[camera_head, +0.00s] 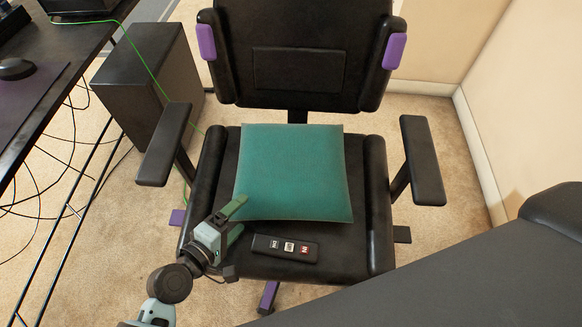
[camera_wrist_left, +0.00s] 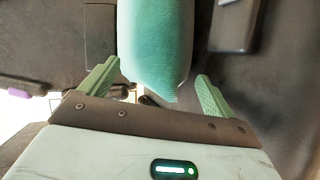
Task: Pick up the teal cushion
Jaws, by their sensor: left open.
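The teal cushion (camera_head: 293,172) lies flat on the seat of a black office chair in the head view. My left gripper (camera_head: 237,220) is at the cushion's near left corner, with its green fingers open and pointing toward it. In the left wrist view, a corner of the cushion (camera_wrist_left: 156,62) reaches down between the two spread fingers (camera_wrist_left: 152,88). I cannot tell whether either finger touches it. My right gripper is not in view.
A black remote (camera_head: 285,248) lies on the seat in front of the cushion. Armrests (camera_head: 423,160) flank the seat and the backrest (camera_head: 300,55) rises behind. A desk (camera_head: 60,60) and black cabinet (camera_head: 148,80) stand left. A dark grey surface fills the lower right.

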